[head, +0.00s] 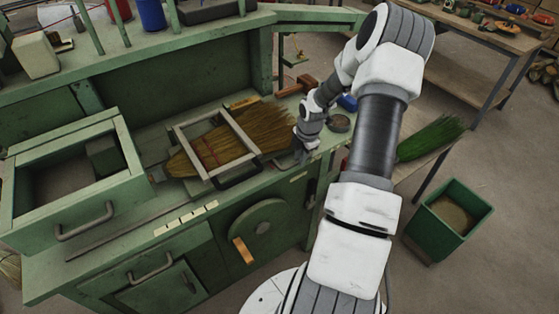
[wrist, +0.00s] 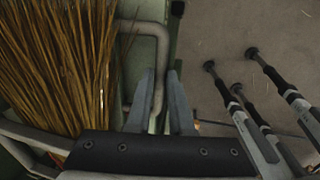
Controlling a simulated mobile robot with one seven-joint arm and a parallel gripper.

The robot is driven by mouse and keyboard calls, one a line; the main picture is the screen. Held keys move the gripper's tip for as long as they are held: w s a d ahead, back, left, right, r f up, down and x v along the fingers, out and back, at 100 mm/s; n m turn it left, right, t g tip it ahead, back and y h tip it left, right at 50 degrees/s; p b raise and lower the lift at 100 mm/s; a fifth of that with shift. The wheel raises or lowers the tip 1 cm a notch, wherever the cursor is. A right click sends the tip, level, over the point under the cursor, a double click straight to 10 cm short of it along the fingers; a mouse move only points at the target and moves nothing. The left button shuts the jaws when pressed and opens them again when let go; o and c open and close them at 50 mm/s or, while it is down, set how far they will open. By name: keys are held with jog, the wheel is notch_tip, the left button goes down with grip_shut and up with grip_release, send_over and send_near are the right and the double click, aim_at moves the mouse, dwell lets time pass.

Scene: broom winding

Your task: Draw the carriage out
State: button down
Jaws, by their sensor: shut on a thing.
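The carriage appears to be the pale rectangular frame (head: 184,144) across the flat straw broom (head: 272,119) on the green bench; a dark handle (head: 237,178) shows at its front. My gripper (head: 301,158) is low over the bench, right of the frame. In the wrist view my gripper (wrist: 162,118) has a finger on each side of a grey U-shaped handle (wrist: 159,50) and is shut on it. Straw bristles (wrist: 55,60) lie to its left. In the head view my wrist hides the grip, so I cannot tell there how this handle joins the frame.
A green drawer box (head: 92,217) with a grey handle stands at the bench's left. A round dish (head: 339,123) and a wooden-handled tool (head: 296,87) lie behind my wrist. A green bin (head: 450,222) stands on the floor at right. Floor in front of the bench is partly clear.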

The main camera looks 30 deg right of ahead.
jog(key=d+p, duration=0.1)
jog(key=d, duration=0.6)
jog(key=shift+s+d, duration=0.1)
jog(key=c, duration=0.8)
grip_release()
jog(key=shift+d, duration=0.1)
jog(key=shift+c, duration=0.2)
jog(key=shift+o, duration=0.2)
jog(key=shift+r, duration=0.35)
jog(key=s+r, duration=0.3)
jog(key=r, duration=1.3)
jog(key=shift+r+b, duration=0.25)
jog(key=shift+b, duration=0.2)
